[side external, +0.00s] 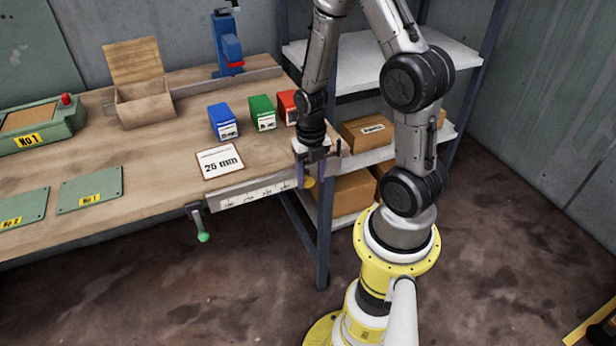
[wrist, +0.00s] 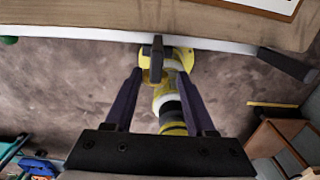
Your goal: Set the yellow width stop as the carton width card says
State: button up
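The white width card (side external: 220,162) lies on the bench and reads "25 mm"; its edge shows in the wrist view (wrist: 268,5). A pale scale rail (side external: 250,193) runs along the bench's front edge. The yellow width stop (side external: 310,182) shows as a small yellow patch at the rail's right end, mostly hidden by my gripper (side external: 309,178). In the wrist view my gripper (wrist: 160,72) has its two purple fingers apart. A dark upright piece (wrist: 157,55) stands between them, with gaps on both sides. The stop's exact scale reading is not legible.
A clamp lever with a green knob (side external: 203,237) hangs below the rail. Blue (side external: 223,122), green (side external: 262,113) and red (side external: 287,107) boxes stand behind the card. An open carton (side external: 145,101) and green plates (side external: 90,190) are left. Shelving (side external: 370,155) stands right.

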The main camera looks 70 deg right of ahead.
jog(key=shift+o, duration=1.1)
jog(key=shift+w, duration=0.1)
notch_tip(320, 180, up, 14)
jog(key=shift+a+f, duration=0.1)
jog(key=shift+a, duration=0.05)
jog(key=s+a+r+m+t, duration=0.2)
jog(key=a+r+m+t, duration=0.25)
jog(key=a+r, duration=0.55)
jog(key=s+a+m, duration=0.1)
jog(key=m, duration=0.6)
jog(key=s+m, duration=0.2)
jog(key=m, duration=0.6)
jog(key=s+a+r+m+t, duration=0.1)
jog(key=s+m, duration=0.1)
jog(key=m, duration=0.5)
jog(key=shift+a+m, duration=0.25)
jog(key=shift+a, duration=0.05)
